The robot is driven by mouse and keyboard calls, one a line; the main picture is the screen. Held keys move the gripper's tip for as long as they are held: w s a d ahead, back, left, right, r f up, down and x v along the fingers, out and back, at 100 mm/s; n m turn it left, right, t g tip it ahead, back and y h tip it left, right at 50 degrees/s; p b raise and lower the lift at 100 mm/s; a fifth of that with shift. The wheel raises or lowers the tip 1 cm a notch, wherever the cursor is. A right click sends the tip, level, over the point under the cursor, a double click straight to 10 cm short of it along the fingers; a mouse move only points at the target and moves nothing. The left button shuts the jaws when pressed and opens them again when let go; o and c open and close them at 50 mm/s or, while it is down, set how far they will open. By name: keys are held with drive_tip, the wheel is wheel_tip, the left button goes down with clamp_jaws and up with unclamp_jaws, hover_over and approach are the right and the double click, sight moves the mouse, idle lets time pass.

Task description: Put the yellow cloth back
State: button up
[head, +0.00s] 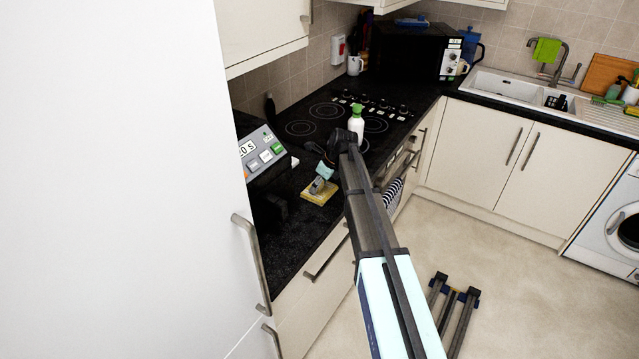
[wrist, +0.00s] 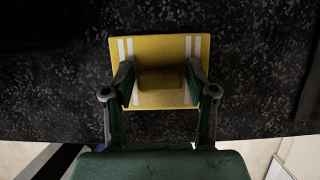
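The yellow cloth (head: 316,196) lies flat on the dark speckled worktop, left of the hob. In the wrist view the cloth (wrist: 160,48) is a yellow rectangle with white stripes near both ends and a raised, darker yellow part in its middle. My gripper (wrist: 160,76) is over it, with its two fingers wide apart on either side of the raised part. A clear gap shows between each finger and that part. In the head view my gripper (head: 323,183) is right at the cloth and hides some of it. I cannot tell whether the fingertips touch the cloth.
A white bottle with a green top (head: 356,122) stands by the hob (head: 325,110). A grey appliance with buttons (head: 262,150) stands at the left on the worktop. A green cloth (head: 547,50) hangs on the tap above the sink (head: 505,84). A tall white cupboard (head: 110,180) fills the left.

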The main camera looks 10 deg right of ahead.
drive_tip(key=shift+r, duration=0.1)
drive_tip(key=b+v, duration=0.3)
drive_tip(key=v, duration=0.9)
drive_tip(key=shift+a, duration=0.1)
